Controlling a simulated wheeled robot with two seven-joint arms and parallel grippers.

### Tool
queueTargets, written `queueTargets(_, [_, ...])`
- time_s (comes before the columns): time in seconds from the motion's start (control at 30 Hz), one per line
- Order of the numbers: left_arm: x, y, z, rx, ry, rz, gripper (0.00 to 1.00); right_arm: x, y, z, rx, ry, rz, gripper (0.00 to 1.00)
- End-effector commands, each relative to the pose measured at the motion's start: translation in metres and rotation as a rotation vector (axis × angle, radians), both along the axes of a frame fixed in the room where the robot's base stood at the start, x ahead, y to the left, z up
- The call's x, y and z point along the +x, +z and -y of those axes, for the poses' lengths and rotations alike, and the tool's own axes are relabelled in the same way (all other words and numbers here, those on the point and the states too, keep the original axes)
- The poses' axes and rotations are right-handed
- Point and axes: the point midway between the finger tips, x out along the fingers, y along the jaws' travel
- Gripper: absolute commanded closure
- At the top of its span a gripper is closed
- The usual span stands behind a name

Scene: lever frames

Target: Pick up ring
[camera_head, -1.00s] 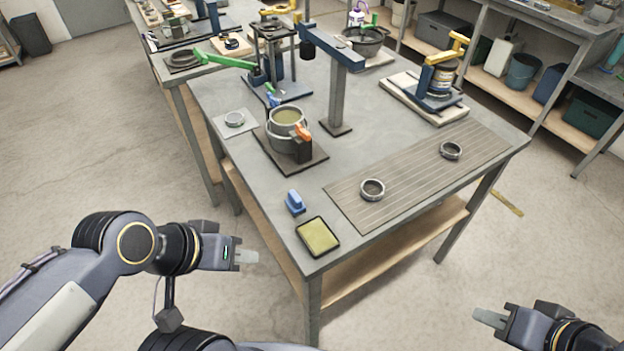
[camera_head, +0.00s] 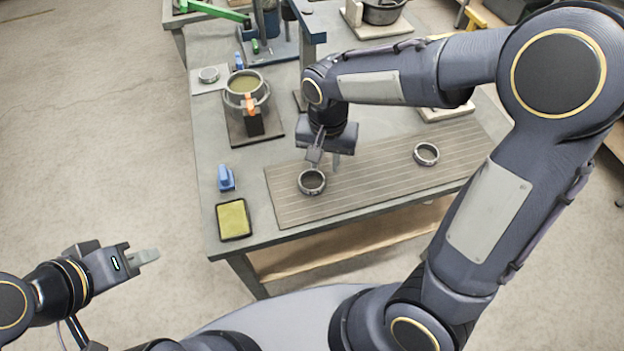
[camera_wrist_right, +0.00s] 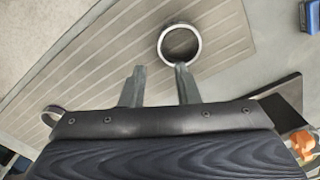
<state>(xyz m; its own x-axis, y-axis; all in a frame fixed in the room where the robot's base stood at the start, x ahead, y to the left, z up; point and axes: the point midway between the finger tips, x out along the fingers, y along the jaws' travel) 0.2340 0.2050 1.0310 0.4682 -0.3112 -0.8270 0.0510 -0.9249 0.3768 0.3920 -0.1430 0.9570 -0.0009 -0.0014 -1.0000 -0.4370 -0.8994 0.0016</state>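One dark metal ring (camera_head: 313,191) lies on the left part of the grooved mat (camera_head: 370,180). A second ring (camera_head: 427,163) lies further right on the mat. My right gripper (camera_head: 326,165) hangs fingers-down above the mat, just behind and right of the left ring. In the right wrist view, its two fingers (camera_wrist_right: 159,85) are apart with nothing between them. The near ring (camera_wrist_right: 198,48) shows just beyond one fingertip, and the other ring (camera_wrist_right: 48,108) is partly hidden by the gripper body. My left gripper (camera_head: 150,256) is away from the table at lower left; its finger gap is unclear.
A pot (camera_head: 244,101) with an orange-handled clamp stands on a dark plate left of my right gripper. A blue-handled object (camera_head: 226,178) and a yellow pad (camera_head: 233,219) lie at the left edge. Another ring (camera_head: 208,79) rests on a pale plate behind.

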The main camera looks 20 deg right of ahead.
Motion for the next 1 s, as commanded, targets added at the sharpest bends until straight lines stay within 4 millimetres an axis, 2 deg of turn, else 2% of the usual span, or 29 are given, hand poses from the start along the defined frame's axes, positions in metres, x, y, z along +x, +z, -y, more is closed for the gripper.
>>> queueTargets(0.4, [0.0, 0.004, 0.0, 0.0, 0.0, 0.0, 0.73, -0.006, -0.054, -0.003, 0.001, 0.001, -0.002, 0.71])
queueTargets(0.67, [0.0, 0.004, 0.0, 0.0, 0.0, 0.0, 0.73, -0.006, -0.058, -0.004, 0.003, 0.0, 0.001, 0.71])
queueTargets(0.73, [0.0, 0.004, 0.0, 0.0, 0.0, 0.0, 0.73, -0.006, -0.058, -0.003, 0.003, 0.0, 0.001, 0.76])
queueTargets(0.9, [0.0, 0.004, 0.0, 0.0, 0.0, 0.0, 0.73, -0.006, -0.058, -0.004, 0.003, 0.0, 0.001, 0.99])
queueTargets(1.0, [0.0, 0.004, 0.0, 0.0, 0.0, 0.0, 0.73, -0.006, -0.058, -0.004, 0.003, 0.0, 0.001, 1.0])
